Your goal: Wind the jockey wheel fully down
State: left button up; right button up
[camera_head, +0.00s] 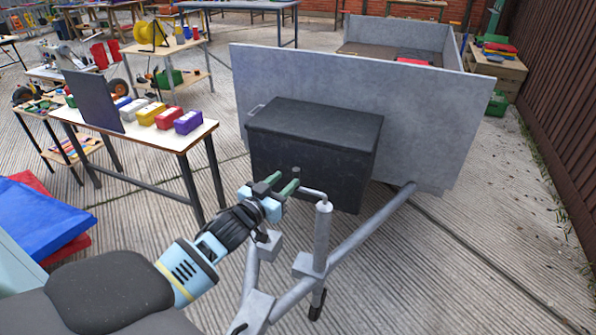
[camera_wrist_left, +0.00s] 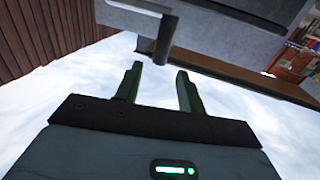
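The jockey wheel post (camera_head: 322,240) stands upright on the grey drawbar of the trailer. Its small dark wheel (camera_head: 316,303) shows low beneath the drawbar, near the ground; whether it touches is unclear. A crank arm (camera_head: 314,193) runs left from the post top to an upright grip knob (camera_head: 296,173). My left gripper (camera_head: 283,185) is open, its green fingers pointing at the knob. In the left wrist view, which looks upside down, the knob (camera_wrist_left: 162,45) lines up with the gap between the two fingertips (camera_wrist_left: 159,75), and no contact shows. My right gripper is out of view.
A black lidded box (camera_head: 315,150) stands on the drawbar just behind the crank, before the grey trailer wall (camera_head: 430,125). A table (camera_head: 150,139) with coloured boxes stands at left. Blue and red mats (camera_head: 42,215) lie lower left. Ground right of the drawbar is clear.

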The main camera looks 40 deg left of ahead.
aim_at(294, 173)
pick_arm(q)
jog(key=shift+w+a, duration=0.1)
jog(key=shift+w, duration=3)
grip_shut()
